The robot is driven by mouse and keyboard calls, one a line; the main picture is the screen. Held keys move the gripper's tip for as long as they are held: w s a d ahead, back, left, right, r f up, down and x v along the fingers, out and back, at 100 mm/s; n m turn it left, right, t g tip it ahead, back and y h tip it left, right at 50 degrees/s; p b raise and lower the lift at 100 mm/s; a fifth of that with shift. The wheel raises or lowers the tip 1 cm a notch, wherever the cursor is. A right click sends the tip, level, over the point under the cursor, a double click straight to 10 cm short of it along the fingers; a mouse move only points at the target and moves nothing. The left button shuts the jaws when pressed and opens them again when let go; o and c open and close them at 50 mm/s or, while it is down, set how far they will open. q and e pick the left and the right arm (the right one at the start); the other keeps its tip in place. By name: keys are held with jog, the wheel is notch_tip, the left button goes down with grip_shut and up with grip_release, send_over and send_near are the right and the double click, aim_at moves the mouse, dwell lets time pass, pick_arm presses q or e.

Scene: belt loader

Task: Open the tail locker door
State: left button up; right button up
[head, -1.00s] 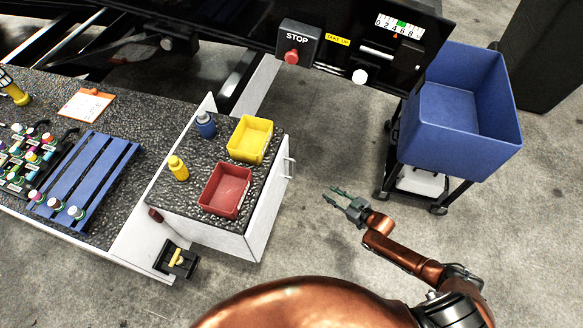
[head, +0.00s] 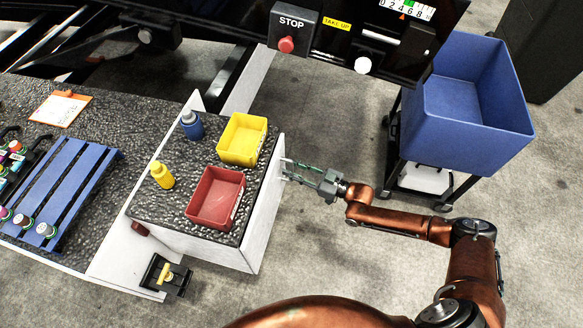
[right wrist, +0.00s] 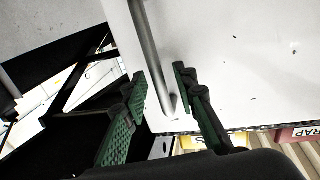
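The tail locker is the white cabinet with a dark speckled top (head: 160,205). Its white door face (head: 265,213) is on the right side and looks closed; it fills much of the right wrist view (right wrist: 235,60). A grey bar handle (right wrist: 149,50) stands on that face. My right gripper (head: 287,170) is at the handle, fingers pointing left to the door. In the right wrist view its two green-padded fingers (right wrist: 158,78) are apart, with the handle bar between them. Contact with the bar cannot be told. My left gripper is not in view.
On the locker top are a red bin (head: 215,197), a yellow bin (head: 242,139), a blue bottle (head: 192,126) and a yellow bottle (head: 162,176). A blue tub on a cart (head: 470,120) stands right. The STOP box (head: 291,30) hangs above.

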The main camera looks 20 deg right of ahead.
jog(key=shift+w+a, duration=0.2)
jog(key=shift+c, duration=0.7)
grip_shut()
